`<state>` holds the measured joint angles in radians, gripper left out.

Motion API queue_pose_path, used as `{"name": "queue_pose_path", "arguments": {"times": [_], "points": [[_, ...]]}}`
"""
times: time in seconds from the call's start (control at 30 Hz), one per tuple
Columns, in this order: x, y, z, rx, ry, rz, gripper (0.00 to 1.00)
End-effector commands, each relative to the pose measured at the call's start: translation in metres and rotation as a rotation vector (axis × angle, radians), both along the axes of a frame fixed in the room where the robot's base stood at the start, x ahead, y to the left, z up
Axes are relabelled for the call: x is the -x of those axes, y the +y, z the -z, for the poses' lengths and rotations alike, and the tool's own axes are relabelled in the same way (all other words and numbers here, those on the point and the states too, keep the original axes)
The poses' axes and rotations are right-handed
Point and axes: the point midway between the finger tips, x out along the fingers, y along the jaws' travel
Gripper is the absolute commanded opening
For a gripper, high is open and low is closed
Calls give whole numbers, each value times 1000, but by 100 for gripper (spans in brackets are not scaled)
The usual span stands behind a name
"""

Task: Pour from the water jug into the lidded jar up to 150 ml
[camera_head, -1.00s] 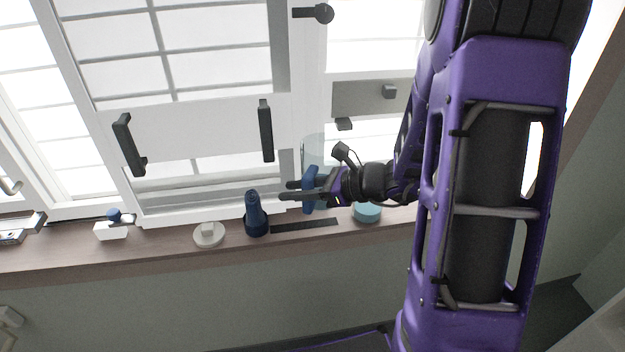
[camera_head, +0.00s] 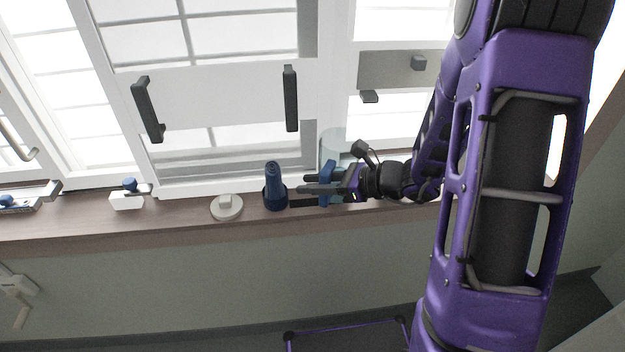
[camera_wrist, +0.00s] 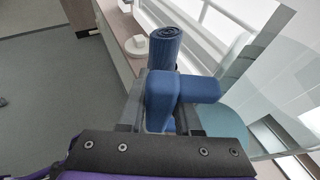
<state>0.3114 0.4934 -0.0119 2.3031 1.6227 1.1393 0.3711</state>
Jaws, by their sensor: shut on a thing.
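My gripper (camera_head: 304,188) is shut on the blue handle (camera_wrist: 160,99) of the water jug. The jug's clear, pale body (camera_head: 333,143) shows behind the handle in the head view, in front of the window frame. It appears roughly upright. I cannot make out its water level. My gripper and the jug are over the right part of the window sill, close to the sill. In the wrist view a teal rounded surface (camera_wrist: 228,124) shows to the right of the handle; I cannot tell what it belongs to. I cannot pick out the lidded jar or its 150 ml mark.
A dark blue upright object (camera_head: 275,190) stands on the brown sill (camera_head: 180,220) just left of my gripper. A white round knobbed thing (camera_head: 227,207) and a white box with a blue knob (camera_head: 127,200) stand further left. Window handles (camera_head: 290,98) stick out above.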

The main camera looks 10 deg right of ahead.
Motion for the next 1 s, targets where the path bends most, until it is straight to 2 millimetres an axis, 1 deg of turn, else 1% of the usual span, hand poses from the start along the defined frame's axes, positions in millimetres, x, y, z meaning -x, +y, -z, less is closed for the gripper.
{"name": "queue_pose_path", "arguments": {"times": [0.07, 0.57, 1.0], "points": [[-1, 0, 4, -1, -3, -1, 0], [0, 0, 4, 0, -2, 0, 0], [0, 0, 14, 0, -2, 0, 0]]}}
